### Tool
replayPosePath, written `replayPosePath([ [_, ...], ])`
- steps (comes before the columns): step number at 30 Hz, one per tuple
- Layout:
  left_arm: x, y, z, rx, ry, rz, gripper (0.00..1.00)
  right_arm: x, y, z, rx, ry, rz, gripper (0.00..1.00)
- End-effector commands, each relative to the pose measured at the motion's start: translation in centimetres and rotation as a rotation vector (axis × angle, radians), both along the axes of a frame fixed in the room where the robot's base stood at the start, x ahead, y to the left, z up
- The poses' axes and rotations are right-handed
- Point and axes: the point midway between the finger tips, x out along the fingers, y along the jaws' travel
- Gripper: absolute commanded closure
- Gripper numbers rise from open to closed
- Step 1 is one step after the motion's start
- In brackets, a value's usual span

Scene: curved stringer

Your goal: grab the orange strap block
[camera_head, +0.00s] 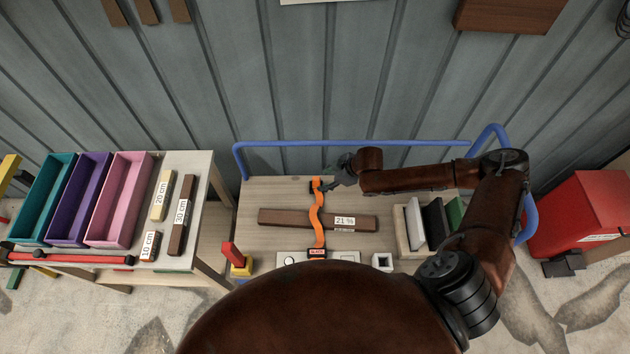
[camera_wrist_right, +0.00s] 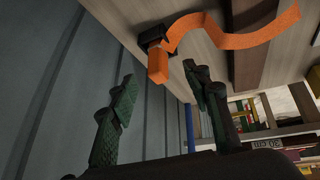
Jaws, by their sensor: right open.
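The orange strap (camera_head: 317,220) runs wavy across a dark brown wooden bar labelled 21 % (camera_head: 285,218) on the light wooden table. Its upper end has an orange block at a small black holder. In the right wrist view the orange block (camera_wrist_right: 158,66) hangs beside the black holder (camera_wrist_right: 154,36), with the wavy strap (camera_wrist_right: 240,42) leading right. My right gripper (camera_head: 331,182) is just right of the strap's upper end. In the wrist view its two green-black fingers (camera_wrist_right: 158,95) are apart, with the block beyond the gap between them and nothing held. My left gripper is not in view.
A blue rail (camera_head: 350,143) runs along the table's back edge. A rack with white, black and green plates (camera_head: 414,222) stands at right. A small white box (camera_head: 382,261) and a red-yellow piece (camera_head: 238,259) are near the front. Coloured trays (camera_head: 118,200) stand on the left table.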

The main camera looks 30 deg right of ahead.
Motion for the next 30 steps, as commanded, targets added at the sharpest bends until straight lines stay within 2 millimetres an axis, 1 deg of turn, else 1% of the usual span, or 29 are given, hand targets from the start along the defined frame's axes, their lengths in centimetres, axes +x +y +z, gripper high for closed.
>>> replayPosePath([
  [1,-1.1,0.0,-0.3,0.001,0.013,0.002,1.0,0.5,0.5,-0.5,0.001,-0.001,0.004,0.56],
  [3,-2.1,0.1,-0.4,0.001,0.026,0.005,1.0,1.0,0.9,-1.0,0.002,-0.001,0.008,0.56],
  [7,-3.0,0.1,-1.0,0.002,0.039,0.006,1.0,2.3,1.6,-2.4,0.002,-0.002,0.009,0.56],
  [10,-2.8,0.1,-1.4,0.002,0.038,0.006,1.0,2.9,2.0,-3.7,0.001,0.0,0.008,0.56],
  [13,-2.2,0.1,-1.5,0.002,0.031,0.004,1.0,3.3,2.1,-4.4,0.001,-0.001,0.006,0.56],
  [18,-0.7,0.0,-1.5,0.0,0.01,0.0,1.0,3.4,2.2,-4.6,0.0,-0.001,0.006,0.56],
  [21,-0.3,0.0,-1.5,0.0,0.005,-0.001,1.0,3.4,2.1,-4.5,0.001,-0.001,0.005,0.56],
  [23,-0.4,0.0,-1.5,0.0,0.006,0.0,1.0,3.3,2.1,-4.5,0.001,-0.001,0.005,0.58],
  [30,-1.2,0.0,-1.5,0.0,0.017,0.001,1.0,3.3,2.1,-4.5,0.001,-0.001,0.004,0.75],
])
